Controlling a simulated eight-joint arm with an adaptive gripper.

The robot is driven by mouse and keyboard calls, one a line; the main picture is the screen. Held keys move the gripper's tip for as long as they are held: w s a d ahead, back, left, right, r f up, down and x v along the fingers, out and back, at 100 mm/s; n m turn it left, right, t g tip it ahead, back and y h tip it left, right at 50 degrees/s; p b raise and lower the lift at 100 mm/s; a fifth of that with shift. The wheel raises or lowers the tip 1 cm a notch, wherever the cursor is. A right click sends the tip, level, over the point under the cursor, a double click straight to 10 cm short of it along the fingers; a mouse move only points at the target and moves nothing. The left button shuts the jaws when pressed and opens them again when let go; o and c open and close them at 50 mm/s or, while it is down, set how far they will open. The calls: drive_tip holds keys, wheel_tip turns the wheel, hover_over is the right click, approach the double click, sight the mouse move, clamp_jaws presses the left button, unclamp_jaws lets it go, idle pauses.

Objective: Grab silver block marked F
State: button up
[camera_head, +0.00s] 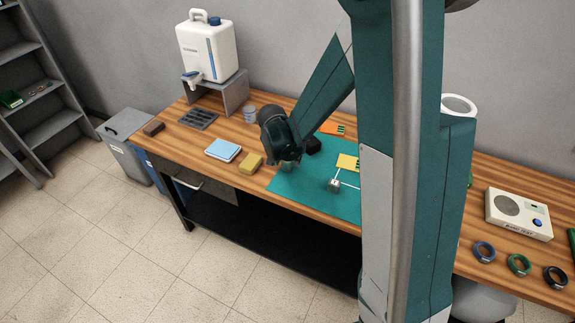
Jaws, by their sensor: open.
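A small silver block (333,185) sits on the teal mat (310,206), joined to a thin white line; its marking is too small to read. My gripper (288,166) is over the left part of the mat, pointing down, left of this block and apart from it. Its dark fingers are small here, and a greyish thing shows at their tips, which I cannot make out. My gripper is open. My own arm and column hide the right part of the mat.
A yellow card (348,162), an orange card (332,128) and a black piece (313,145) lie near the gripper. A yellow sponge (250,164) and a blue-white pad (223,150) lie left. Coloured rings (519,264) and a white device (519,214) are at right.

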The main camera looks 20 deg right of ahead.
idle(0.4)
drive_tip(key=c, duration=1)
drive_tip(key=shift+r, duration=0.15)
drive_tip(key=shift+c, duration=0.2)
drive_tip(key=shift+r+p, duration=0.6)
drive_tip(key=shift+r, duration=4.3)
